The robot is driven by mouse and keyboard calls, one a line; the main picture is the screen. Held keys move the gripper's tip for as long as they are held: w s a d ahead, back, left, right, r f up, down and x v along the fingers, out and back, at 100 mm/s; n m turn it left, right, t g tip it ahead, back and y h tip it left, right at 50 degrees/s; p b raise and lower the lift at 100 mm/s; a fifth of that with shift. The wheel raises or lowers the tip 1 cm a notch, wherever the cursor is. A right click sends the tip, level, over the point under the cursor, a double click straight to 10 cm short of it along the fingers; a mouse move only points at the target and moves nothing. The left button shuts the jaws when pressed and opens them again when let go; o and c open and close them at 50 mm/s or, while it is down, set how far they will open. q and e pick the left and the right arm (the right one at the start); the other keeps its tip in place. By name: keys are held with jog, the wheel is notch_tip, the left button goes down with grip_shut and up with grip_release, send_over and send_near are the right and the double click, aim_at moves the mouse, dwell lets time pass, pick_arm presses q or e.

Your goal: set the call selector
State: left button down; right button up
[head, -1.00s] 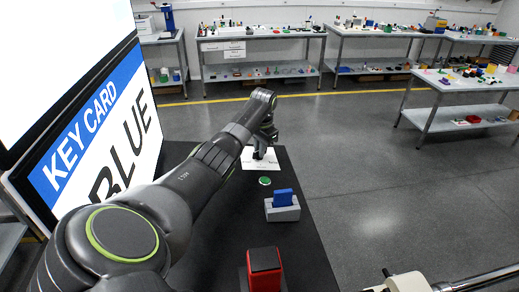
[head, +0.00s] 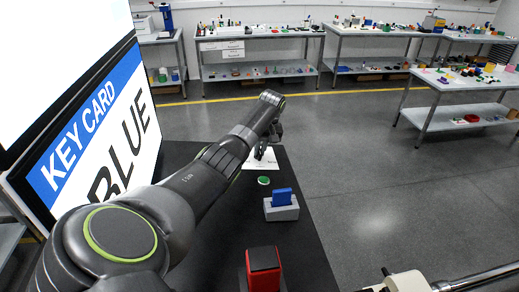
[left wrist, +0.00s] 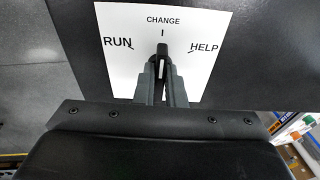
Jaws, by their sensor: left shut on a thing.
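The call selector is a black knob (left wrist: 162,62) on a white plate (left wrist: 112,72) marked RUN, CHANGE and HELP. In the left wrist view the knob's white line stands upright and points to the tick under CHANGE. RUN is on the left and HELP on the right. My left gripper (left wrist: 162,82) is shut on the knob, with a finger on each side. In the head view my left gripper (head: 264,150) is at the far end of the black bench, over the white plate (head: 262,164).
On the black bench (head: 300,240) are a green button (head: 264,181), a grey holder (head: 283,212) with a blue card (head: 282,197), and a red block (head: 263,268). A screen (head: 110,130) reading KEY CARD BLUE stands at left. Cluttered tables stand behind; the floor at right is clear.

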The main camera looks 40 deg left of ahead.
pick_arm(q)
jog(key=n, duration=0.3)
jog(key=shift+w+d+n, duration=0.1)
jog(key=shift+w+n, duration=0.05)
jog(key=shift+n, duration=0.25)
jog(key=n+g, duration=0.1)
jog(key=n, duration=0.2)
jog(key=shift+n, duration=0.3)
jog(key=n, duration=0.2)
jog(key=n+b, duration=0.1)
jog(key=n, duration=0.1)
jog(key=shift+w+n+g, duration=0.2)
jog(key=shift+n+g, duration=0.1)
jog(key=shift+n, duration=0.1)
jog(key=shift+b, duration=0.3)
jog(key=c, duration=1.5)
grip_release()
